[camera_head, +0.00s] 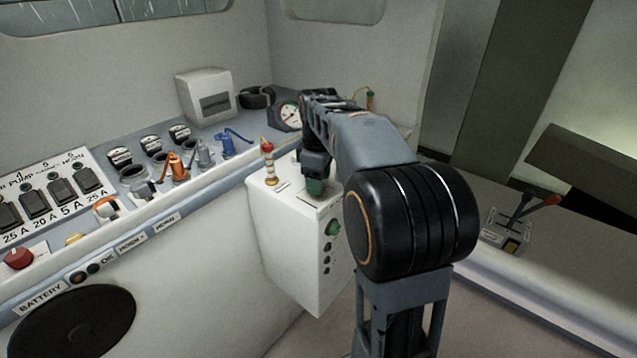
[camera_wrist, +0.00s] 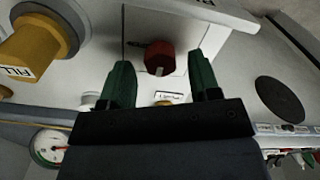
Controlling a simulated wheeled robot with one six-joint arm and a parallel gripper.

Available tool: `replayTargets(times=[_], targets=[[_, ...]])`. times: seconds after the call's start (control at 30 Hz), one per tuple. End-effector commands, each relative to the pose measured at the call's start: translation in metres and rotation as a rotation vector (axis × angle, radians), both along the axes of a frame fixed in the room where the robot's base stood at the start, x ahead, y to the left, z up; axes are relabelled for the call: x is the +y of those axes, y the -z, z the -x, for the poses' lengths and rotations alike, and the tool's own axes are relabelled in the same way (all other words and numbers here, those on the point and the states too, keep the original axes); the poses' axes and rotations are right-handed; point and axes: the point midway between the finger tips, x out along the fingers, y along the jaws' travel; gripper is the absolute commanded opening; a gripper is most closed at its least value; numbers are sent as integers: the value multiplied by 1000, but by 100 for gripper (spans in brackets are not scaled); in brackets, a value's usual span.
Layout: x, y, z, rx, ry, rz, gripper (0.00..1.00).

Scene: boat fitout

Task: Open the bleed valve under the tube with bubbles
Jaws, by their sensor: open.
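In the wrist view my gripper (camera_wrist: 162,72) is open, with its two green fingers apart. A red knob (camera_wrist: 160,58) with a pale mark on its front shows in the gap between the fingertips; I cannot tell whether the fingers touch it. In the head view my gripper (camera_head: 315,186) points down over the top of a white box (camera_head: 290,245) and hides part of that top. A brass fitting with a red top (camera_head: 268,162) stands on the box to the left of the gripper. No tube with bubbles can be made out in either view.
A yellow cylinder labelled FILL (camera_wrist: 32,52) stands left of the fingers in the wrist view. A round gauge (camera_head: 289,115) sits behind the box. Coloured levers (camera_head: 201,153) line the console at left. A red-handled lever unit (camera_head: 512,228) is at right.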

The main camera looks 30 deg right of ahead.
Motion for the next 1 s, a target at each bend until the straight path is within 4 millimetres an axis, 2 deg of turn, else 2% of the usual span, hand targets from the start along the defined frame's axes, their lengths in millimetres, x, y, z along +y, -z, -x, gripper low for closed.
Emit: replayTargets(times=[0.2, 0.5, 1.0], targets=[[0, 11, 0, 0, 0, 0, 57], [0, 12, 0, 0, 0, 0, 56], [0, 12, 0, 0, 0, 0, 8]])
